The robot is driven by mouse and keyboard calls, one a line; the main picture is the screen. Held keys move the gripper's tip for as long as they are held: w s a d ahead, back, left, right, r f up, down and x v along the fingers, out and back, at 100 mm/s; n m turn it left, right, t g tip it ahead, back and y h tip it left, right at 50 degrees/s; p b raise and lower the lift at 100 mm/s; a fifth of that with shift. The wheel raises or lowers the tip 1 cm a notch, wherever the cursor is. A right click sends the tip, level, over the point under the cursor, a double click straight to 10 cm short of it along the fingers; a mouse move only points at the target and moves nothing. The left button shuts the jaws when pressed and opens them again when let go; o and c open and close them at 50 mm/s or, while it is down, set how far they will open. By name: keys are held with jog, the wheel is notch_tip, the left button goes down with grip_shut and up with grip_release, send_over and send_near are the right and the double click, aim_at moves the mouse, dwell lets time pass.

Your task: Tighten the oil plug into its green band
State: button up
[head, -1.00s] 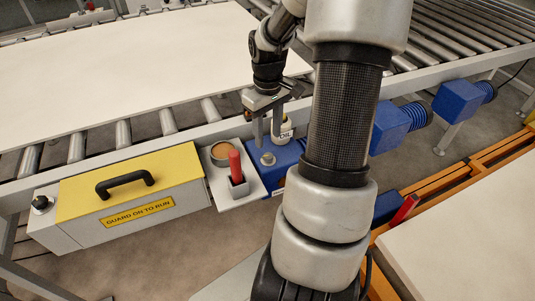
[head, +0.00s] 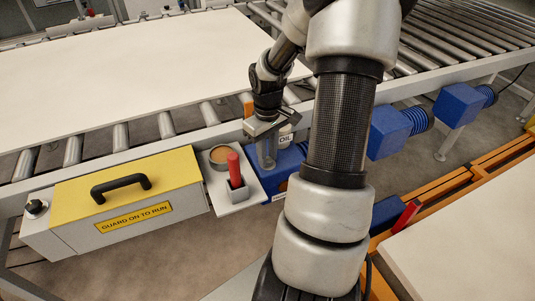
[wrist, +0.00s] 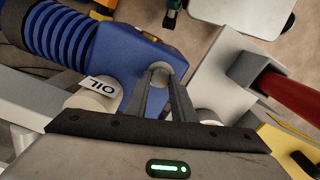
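The oil plug (wrist: 161,69) is a small round metal part on the blue gear housing (wrist: 120,58), beside a pale cap marked OIL (wrist: 92,97). My gripper (wrist: 161,82) points at the plug, with a finger along each side of it at the tips. The fingers look close to the plug, but I cannot tell whether they touch or grip it. In the head view, my gripper (head: 267,165) is down over the blue housing (head: 287,160) and mostly covers the plug. I cannot make out a green band in either view.
A grey holder with a red handle (head: 234,168) and a round tan-filled cup (head: 219,155) stand just left of my gripper. A yellow-topped guard box (head: 125,180) is further left. The conveyor frame (head: 180,138) runs close behind.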

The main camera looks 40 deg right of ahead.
aim_at(268, 158)
jog(key=shift+r+m+p, duration=0.1)
jog(key=shift+m+p, duration=0.3)
jog(key=shift+m, duration=0.8)
jog(key=shift+c, duration=0.5)
jog(key=m, duration=0.2)
jog(key=shift+m, duration=0.4)
jog(key=shift+d, duration=0.1)
jog(key=o, duration=1.1)
jog(key=shift+c, duration=0.2)
notch_tip(268, 158, up, 17)
jog(key=p, duration=0.4)
jog(key=shift+r, duration=0.15)
